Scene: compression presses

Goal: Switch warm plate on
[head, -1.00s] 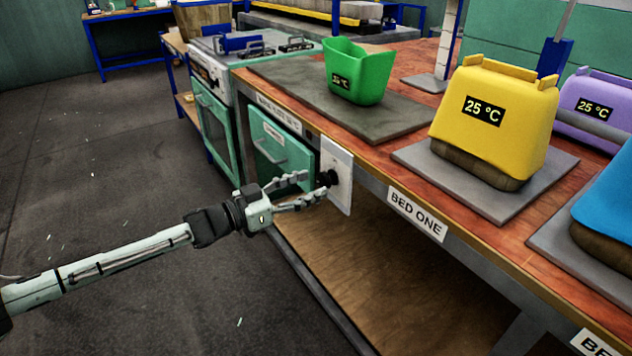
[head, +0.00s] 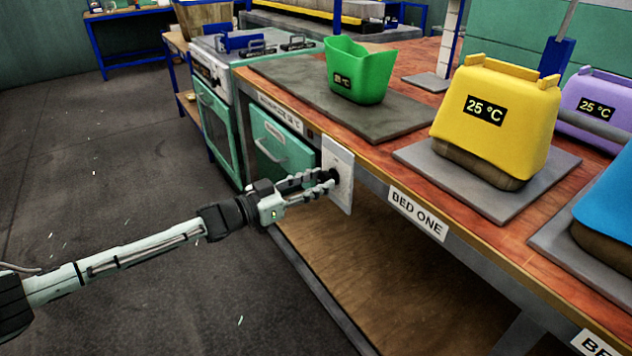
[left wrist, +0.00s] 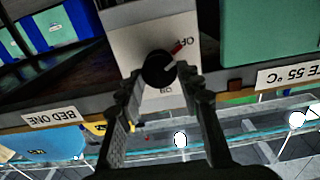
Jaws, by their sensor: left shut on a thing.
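The black knob (head: 335,173) sits on a pale switch plate (head: 342,195) on the bench's front edge. In the left wrist view the knob (left wrist: 160,69), seen upside down, has a red pointer toward the "OFF" mark; another mark is on its opposite side. My left gripper (head: 330,180) has its fingers on both sides of the knob and is shut on it; the fingertips (left wrist: 160,76) also show in the wrist view. The dark grey warm plate (head: 290,80) lies on the bench with a green container (head: 358,82) on it, whose display is too small to read. My right gripper is not in view.
Right of the switch, a yellow press (head: 495,125) reading 25 °C stands on a grey slab above the "BED ONE" label (head: 417,213). Purple and blue presses stand farther right. A green drawer (head: 280,143) is left of the switch. The floor at left is clear.

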